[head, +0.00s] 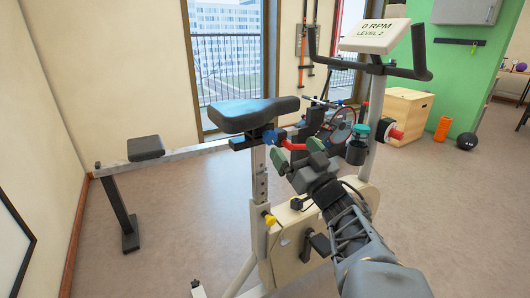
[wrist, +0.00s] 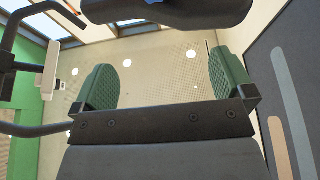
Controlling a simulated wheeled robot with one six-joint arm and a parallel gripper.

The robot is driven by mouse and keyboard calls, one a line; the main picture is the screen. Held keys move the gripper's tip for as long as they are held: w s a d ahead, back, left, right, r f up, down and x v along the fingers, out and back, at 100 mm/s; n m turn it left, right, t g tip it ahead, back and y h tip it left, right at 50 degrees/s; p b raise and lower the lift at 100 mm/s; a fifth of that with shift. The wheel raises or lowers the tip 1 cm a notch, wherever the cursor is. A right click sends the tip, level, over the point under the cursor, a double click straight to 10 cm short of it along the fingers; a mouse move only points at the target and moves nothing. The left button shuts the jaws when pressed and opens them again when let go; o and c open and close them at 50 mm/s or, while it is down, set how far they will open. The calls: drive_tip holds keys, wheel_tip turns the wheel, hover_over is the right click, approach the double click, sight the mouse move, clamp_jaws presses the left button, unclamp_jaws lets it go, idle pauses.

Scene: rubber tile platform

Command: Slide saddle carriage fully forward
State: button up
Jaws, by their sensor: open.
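The bike's dark saddle (head: 254,113) sits on the seat post (head: 260,180), at the centre of the head view. Its saddle carriage (head: 241,143) is the dark piece under it, partly hidden. A blue part (head: 269,136) shows at the carriage's right end. My gripper (head: 297,152) is open, with green pads, to the right of the saddle and lower than it. A red curved part lies behind the pads; I cannot tell what it belongs to. In the wrist view my gripper (wrist: 162,86) is open and empty, and the saddle's dark underside (wrist: 170,13) shows beyond it.
The console (head: 376,36) and black handlebars (head: 421,62) rise to the right of my gripper. A teal-lidded bottle (head: 357,146) is close by my arm. A grey rail with a small pad (head: 146,147) stands at the left. Floor at front left is clear.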

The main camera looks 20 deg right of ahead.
drive_tip(key=b, duration=0.4)
approach(272, 142)
drive_tip(key=b+x, duration=0.2)
drive_tip(key=x, duration=1.1)
drive_tip(key=shift+a, duration=0.1)
